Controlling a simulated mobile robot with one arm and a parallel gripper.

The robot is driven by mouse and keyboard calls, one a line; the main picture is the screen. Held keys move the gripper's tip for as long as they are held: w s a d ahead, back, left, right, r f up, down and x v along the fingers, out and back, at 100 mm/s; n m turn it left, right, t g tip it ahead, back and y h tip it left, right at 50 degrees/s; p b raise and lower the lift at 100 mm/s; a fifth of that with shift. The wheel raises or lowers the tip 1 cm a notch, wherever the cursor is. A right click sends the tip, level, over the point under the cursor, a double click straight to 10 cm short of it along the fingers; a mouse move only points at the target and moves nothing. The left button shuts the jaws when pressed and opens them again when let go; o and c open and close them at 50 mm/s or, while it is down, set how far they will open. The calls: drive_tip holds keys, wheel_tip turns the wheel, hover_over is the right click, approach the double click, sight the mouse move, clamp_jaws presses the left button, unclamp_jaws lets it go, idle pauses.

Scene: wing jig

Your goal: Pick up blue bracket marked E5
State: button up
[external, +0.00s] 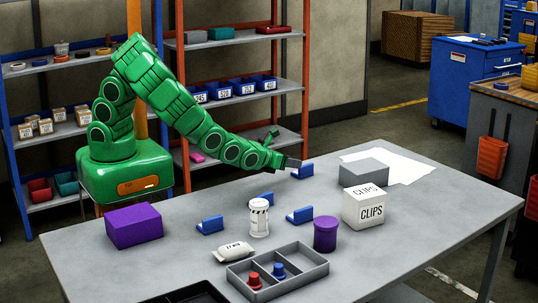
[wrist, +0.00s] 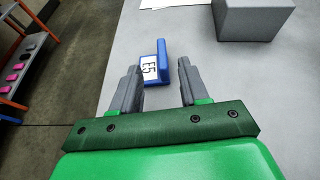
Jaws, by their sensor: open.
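The blue bracket marked E5 (wrist: 163,60) shows in the wrist view with its white label facing up and its blue upright wall on the right. It lies on the grey table just beyond and between my fingertips. In the external view the bracket (external: 305,171) sits close to the end of my arm, partly hidden by it. My gripper (wrist: 159,72) is open and empty, with a grey finger on either side of the bracket's line. In the external view my gripper (external: 292,163) is just above the table, beside the bracket. I cannot tell whether it touches the bracket.
Other blue brackets (external: 210,224) lie nearer the camera. A white jar (external: 259,218), purple cylinder (external: 325,234), purple box (external: 134,226), CLIPS box (external: 364,208) and divided tray (external: 305,281) stand around. A grey block (wrist: 254,18) is right of the bracket. White paper (external: 405,167) lies behind.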

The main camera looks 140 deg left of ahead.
sight(306, 166)
drive_tip(key=shift+f, duration=0.5)
drive_tip(key=shift+w+x, duration=0.2)
drive_tip(key=shift+x, duration=3.65)
drive_tip(key=shift+a+r, duration=0.1)
drive_tip(key=shift+r, duration=0.05)
drive_tip(key=shift+c, duration=0.3)
clamp_jaws()
